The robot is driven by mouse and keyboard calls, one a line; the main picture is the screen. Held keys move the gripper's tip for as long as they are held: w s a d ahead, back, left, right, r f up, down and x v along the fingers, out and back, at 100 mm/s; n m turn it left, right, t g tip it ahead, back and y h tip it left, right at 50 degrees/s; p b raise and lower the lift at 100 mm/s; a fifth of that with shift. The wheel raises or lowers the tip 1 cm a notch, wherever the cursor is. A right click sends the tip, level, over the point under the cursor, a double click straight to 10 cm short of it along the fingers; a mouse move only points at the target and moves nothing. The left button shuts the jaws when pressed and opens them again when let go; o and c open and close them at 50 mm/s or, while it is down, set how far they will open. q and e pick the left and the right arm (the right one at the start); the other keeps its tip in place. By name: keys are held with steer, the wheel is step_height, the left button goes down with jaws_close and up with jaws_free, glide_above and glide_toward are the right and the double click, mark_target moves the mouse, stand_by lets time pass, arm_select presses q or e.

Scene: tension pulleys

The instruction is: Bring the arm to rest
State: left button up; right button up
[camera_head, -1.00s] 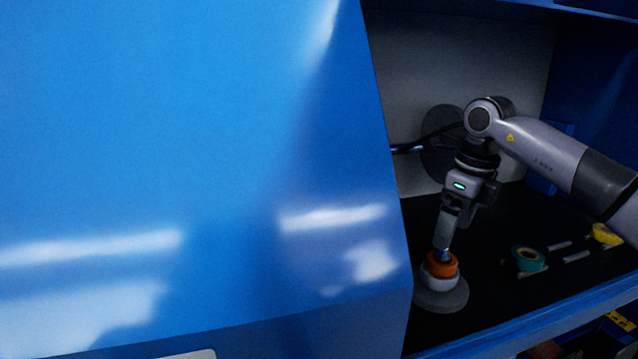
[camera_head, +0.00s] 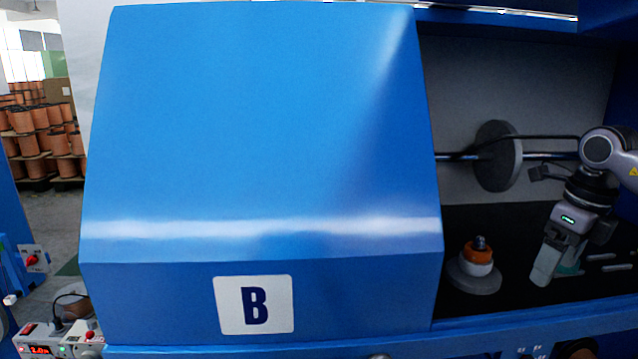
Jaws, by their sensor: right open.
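My right arm reaches in from the right edge into the open bay of the blue machine. My right gripper (camera_head: 545,270) points down and is open, with nothing seen in it. It is to the right of an orange-and-white pulley (camera_head: 478,258), apart from it. The pulley sits upright on a grey round base (camera_head: 474,279) on the dark bay floor. A teal thing (camera_head: 572,262) is partly hidden behind the gripper. My left gripper is not in view.
A large blue cover marked B (camera_head: 260,150) fills the middle, left of the bay. A grey disc (camera_head: 497,156) on a horizontal rod stands behind the gripper. Light bars (camera_head: 603,256) lie on the bay floor at right. Copper spools (camera_head: 40,135) stand far left.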

steer(key=s+d+m, duration=0.1)
steer(key=d, duration=0.4)
steer(key=s+a+f+m+t+y, duration=0.3)
steer(key=a+f+m+t+y, duration=0.25)
steer(key=a+f+y, duration=0.95)
steer(key=s+d+f+m+t+h, duration=0.1)
steer(key=s+d+f+m+h, duration=0.3)
steer(key=s+f+m+h, duration=0.5)
steer(key=s+d+f+m+t+h, duration=0.1)
steer(key=s+d+f+m+h, duration=0.4)
steer(key=s+f+m, duration=0.75)
arm_select(q)
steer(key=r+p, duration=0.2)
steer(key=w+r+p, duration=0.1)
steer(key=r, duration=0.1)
steer(key=shift+p, duration=0.4)
arm_select(e)
steer(key=w+a+r+m+t, duration=0.1)
steer(key=a+m, duration=0.4)
steer(key=a, duration=0.3)
steer(key=a+r+m, duration=0.2)
steer(key=a+m, duration=0.4)
steer(key=a, duration=0.3)
steer(key=shift+w+r+t+y, duration=0.25)
steer(key=shift+w+t+y, duration=0.05)
steer(key=shift+w+t, duration=0.1)
